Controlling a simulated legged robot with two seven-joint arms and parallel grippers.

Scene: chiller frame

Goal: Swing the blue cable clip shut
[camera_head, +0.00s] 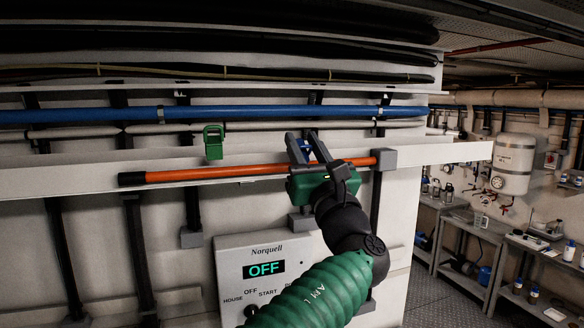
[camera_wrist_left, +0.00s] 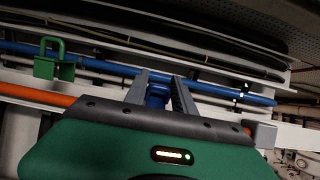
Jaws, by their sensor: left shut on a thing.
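The blue cable clip (camera_head: 306,147) is on the wall frame in the middle of the head view, mostly hidden by my fingers. My left gripper (camera_head: 304,142) is shut on it, one finger on each side. In the left wrist view the blue clip (camera_wrist_left: 157,94) shows as a small blue block between the two grey fingers of the left gripper (camera_wrist_left: 159,88). I cannot tell how far the clip is swung. My right gripper is not in view.
A green clip (camera_head: 213,142) hangs to the left on the same white rail (camera_head: 60,155). An orange bar (camera_head: 220,172) runs just below, behind my gripper. A long blue pipe (camera_head: 90,115) runs above. The Norquell control panel (camera_head: 265,268) reads OFF below. Shelves (camera_head: 470,228) stand farther right.

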